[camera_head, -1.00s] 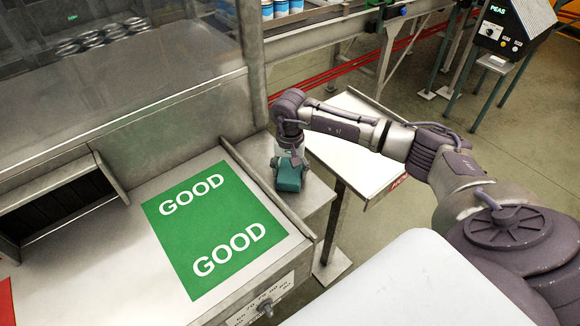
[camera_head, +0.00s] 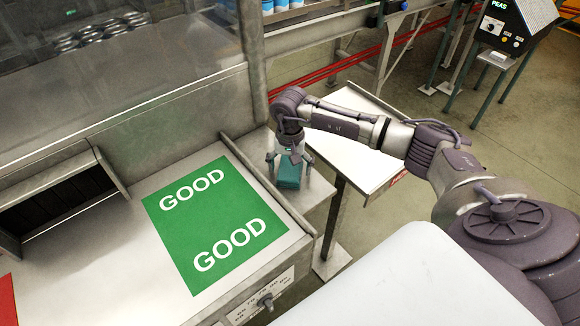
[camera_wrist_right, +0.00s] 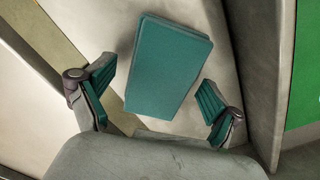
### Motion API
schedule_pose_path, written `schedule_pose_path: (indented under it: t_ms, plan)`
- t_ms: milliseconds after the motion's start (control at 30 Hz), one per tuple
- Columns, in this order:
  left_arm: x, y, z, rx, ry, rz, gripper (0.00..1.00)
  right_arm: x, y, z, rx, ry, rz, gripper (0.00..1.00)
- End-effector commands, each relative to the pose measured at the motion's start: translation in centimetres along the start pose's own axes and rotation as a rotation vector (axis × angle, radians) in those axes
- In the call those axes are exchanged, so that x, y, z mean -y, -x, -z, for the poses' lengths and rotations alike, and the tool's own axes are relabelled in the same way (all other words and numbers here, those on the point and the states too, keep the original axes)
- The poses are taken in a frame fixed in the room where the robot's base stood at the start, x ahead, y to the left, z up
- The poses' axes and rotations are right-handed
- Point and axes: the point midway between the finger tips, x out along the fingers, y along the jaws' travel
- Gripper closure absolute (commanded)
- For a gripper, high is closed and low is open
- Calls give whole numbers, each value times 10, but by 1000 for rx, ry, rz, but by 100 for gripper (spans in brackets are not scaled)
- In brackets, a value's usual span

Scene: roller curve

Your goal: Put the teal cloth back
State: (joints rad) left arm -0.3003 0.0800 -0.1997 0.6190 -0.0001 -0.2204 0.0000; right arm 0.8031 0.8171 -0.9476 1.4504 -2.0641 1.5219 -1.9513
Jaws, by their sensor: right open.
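The teal cloth (camera_head: 289,173) is a folded block lying on a small grey metal shelf (camera_head: 312,192) beside the green panel. It also shows in the right wrist view (camera_wrist_right: 168,66), flat on the pale surface. My right gripper (camera_head: 288,172) is open above the cloth, its fingers spread on either side. In the right wrist view the fingers with teal pads (camera_wrist_right: 158,104) stand apart, and the cloth lies beyond and between them, not gripped. My left gripper is not in view.
A green "GOOD" panel (camera_head: 214,222) lies on the metal bench to the left, with a raised metal edge (camera_head: 262,186) between it and the shelf. A white side table (camera_head: 352,150) stands right of the shelf. A dark opening (camera_head: 60,200) is at the bench's left.

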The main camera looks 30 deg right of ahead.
Motion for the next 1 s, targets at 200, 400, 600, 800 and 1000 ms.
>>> schedule_pose_path:
  t_ms: [200,400,600,800,1000]
  plan:
    - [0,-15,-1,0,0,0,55,1,29,2,-6,1,4,8]
    - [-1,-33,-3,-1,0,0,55,0,73,1,-6,1,3,8]
    - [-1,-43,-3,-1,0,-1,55,1,108,1,-3,0,3,8]
    - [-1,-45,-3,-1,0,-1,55,0,121,0,0,0,0,8]
    - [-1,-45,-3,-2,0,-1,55,0,122,0,0,0,0,8]
